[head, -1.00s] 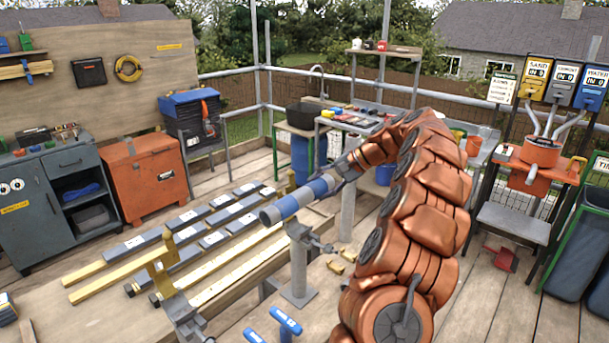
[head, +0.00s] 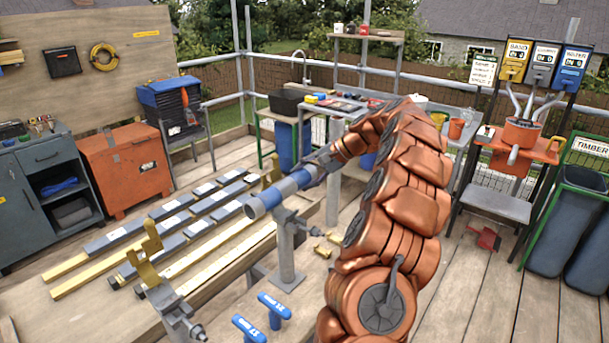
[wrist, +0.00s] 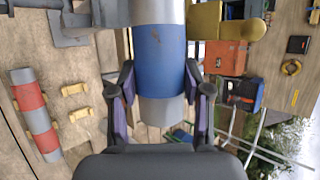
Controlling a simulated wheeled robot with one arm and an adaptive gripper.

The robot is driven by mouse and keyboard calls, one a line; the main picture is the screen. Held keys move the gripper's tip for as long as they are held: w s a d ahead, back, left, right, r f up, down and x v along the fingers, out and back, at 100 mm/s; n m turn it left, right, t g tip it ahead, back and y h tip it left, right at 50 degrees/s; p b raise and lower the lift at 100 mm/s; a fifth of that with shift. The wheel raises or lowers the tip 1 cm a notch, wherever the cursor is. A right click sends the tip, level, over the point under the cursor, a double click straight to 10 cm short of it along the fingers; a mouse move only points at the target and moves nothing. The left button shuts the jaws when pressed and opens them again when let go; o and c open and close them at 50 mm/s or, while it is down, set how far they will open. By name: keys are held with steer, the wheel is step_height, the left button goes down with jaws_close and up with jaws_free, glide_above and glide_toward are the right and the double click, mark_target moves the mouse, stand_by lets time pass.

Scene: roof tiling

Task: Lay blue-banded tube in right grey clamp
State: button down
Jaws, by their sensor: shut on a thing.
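The blue-banded tube (head: 290,188) is grey with blue bands and lies slightly tilted in the head view. My gripper (head: 320,166) is shut on its right end. In the wrist view the tube (wrist: 160,60) passes between the two fingers (wrist: 160,88). The right grey clamp (head: 285,222) stands on a grey post directly below the tube, with a yellow jaw (head: 272,173) behind it. The tube is over this clamp; I cannot tell whether it touches the seat. The left clamp (head: 172,306), with a yellow jaw (head: 151,243), is empty.
Slate-coloured strips and yellow battens (head: 190,225) lie on the wooden bench at left. Two blue-topped handles (head: 274,305) stand in front. A red-banded tube (wrist: 37,115) lies at left in the wrist view. An orange chest (head: 125,170) stands behind the bench.

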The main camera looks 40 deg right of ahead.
steer(key=shift+f+b, duration=1.5)
steer(key=shift+f, duration=1.35)
steer(key=shift+c, duration=2.1)
jaws_free()
steer(key=shift+f, duration=0.1)
steer(key=v, duration=1.2)
